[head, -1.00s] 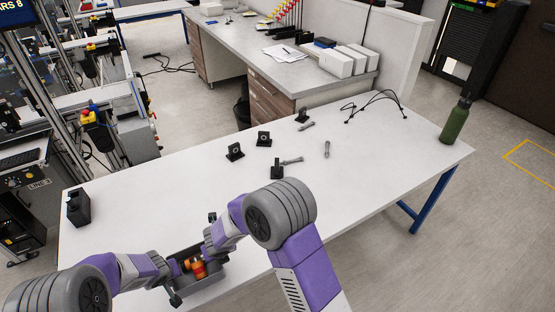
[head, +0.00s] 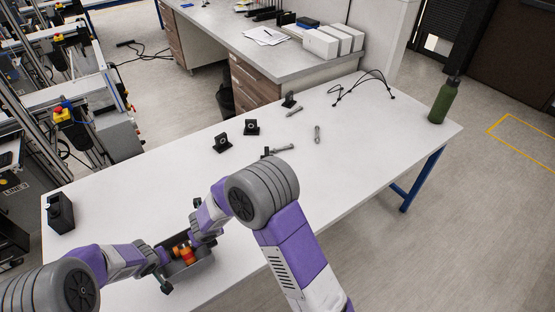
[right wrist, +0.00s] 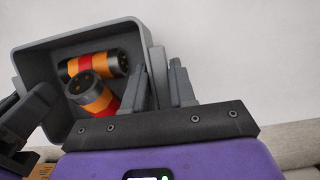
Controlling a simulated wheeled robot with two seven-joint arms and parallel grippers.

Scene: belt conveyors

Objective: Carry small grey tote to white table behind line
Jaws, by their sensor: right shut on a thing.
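The small grey tote (head: 205,268) is at the near left part of the white table (head: 330,190) in the head view. It holds orange, red and dark cylinders (head: 184,252). My right gripper (head: 197,235) is shut on the tote's wall; the right wrist view shows its fingers (right wrist: 160,85) at the tote's right wall (right wrist: 138,62). My left gripper (head: 162,272) is at the opposite end of the tote, its fingers mostly hidden. I cannot tell whether the tote touches the tabletop.
Black brackets (head: 222,143) and bolts (head: 317,134) lie mid-table. A black block (head: 61,212) stands at the left edge, a green bottle (head: 444,101) at the far right corner, and a black cable (head: 362,88) near the back. The table's right front is clear.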

